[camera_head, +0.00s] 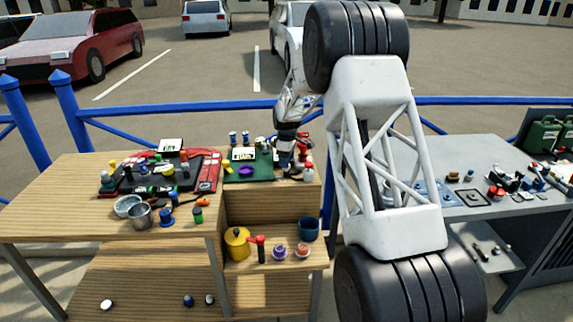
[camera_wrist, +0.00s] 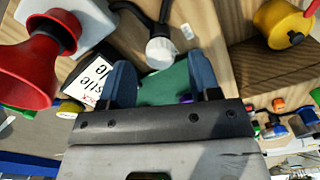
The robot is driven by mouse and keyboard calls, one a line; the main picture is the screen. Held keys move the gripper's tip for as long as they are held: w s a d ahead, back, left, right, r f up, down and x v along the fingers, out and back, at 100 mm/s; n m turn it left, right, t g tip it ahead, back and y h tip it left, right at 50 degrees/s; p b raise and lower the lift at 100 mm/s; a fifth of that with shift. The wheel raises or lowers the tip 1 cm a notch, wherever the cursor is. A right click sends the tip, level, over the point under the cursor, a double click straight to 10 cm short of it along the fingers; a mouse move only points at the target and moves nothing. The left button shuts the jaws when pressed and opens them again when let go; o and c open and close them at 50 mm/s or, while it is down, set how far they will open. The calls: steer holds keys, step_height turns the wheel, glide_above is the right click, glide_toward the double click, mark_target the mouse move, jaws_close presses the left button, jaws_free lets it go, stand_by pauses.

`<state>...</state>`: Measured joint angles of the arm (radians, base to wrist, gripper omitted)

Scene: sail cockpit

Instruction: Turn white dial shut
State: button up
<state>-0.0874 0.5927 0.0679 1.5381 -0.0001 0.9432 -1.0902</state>
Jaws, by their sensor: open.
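My gripper (camera_head: 287,168) is at the far end of my arm, over the green mat on the wooden bench's raised right part. In the wrist view my gripper (camera_wrist: 162,82) shows two blue fingers spread apart with nothing between them. A round white part with a black stem (camera_wrist: 160,52) lies beyond the fingertips, apart from them; I cannot tell whether it is the white dial. No dial marking is readable.
A red horn (camera_wrist: 35,65) and a white lettered card (camera_wrist: 92,75) are close left of the fingers. The green mat (camera_wrist: 165,86) shows between them. A yellow pot (camera_head: 237,243) stands on the lower shelf. Several small items crowd the bench top (camera_head: 60,185).

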steer(key=shift+f, duration=1.1)
steer(key=c, duration=0.9)
